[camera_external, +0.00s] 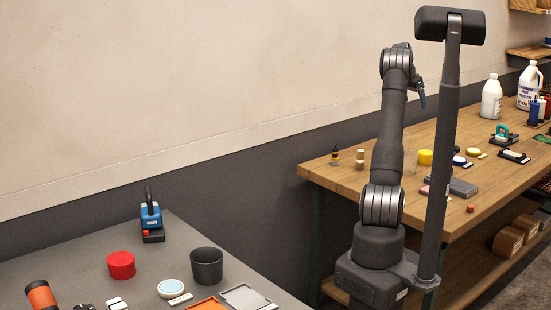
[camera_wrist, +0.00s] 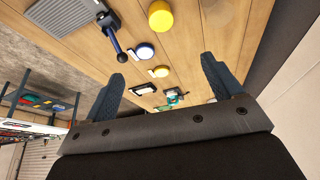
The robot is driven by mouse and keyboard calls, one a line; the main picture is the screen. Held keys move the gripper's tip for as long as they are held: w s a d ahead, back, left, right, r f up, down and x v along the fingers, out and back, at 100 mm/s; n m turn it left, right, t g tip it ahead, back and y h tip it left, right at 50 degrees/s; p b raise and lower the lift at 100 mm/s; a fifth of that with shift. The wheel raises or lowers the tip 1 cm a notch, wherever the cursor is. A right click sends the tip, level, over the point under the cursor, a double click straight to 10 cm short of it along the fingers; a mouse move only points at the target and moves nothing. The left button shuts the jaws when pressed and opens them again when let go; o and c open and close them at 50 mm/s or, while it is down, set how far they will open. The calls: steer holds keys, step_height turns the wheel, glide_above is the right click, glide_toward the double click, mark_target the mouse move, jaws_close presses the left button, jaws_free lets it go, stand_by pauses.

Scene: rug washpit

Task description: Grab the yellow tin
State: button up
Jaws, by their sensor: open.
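The yellow tin (camera_external: 425,157) is a short yellow cylinder standing on the wooden workbench, just right of my arm in the external view. In the wrist view the yellow tin (camera_wrist: 160,16) shows near the top edge, beyond my fingertips. My gripper (camera_wrist: 162,68) is open, with its two dark fingers wide apart and nothing between them. In the external view my gripper (camera_external: 420,94) is raised well above the bench, apart from the tin, and partly hidden by my arm.
A clear glass (camera_wrist: 218,12) stands close beside the tin. A grey block (camera_external: 462,187), a blue-and-white round item (camera_external: 460,161) and a flat yellow disc (camera_external: 473,151) lie nearby. White bottles (camera_external: 491,98) stand farther along the bench. A separate grey table (camera_external: 180,232) holds other items at lower left.

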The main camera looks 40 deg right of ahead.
steer(key=d+f+m+g, duration=0.15)
steer(key=d+f, duration=0.25)
steer(key=f, duration=0.5)
steer(key=m, duration=0.1)
glide_toward(425, 152)
steer(key=shift+t, duration=0.25)
steer(key=x, duration=0.4)
steer(key=shift+s+d+f, duration=0.15)
steer(key=shift+s+f, duration=0.1)
steer(key=shift+s, duration=0.15)
steer(key=shift+x, duration=2.95)
steer(key=shift+w, duration=0.2)
steer(key=c, duration=1.1)
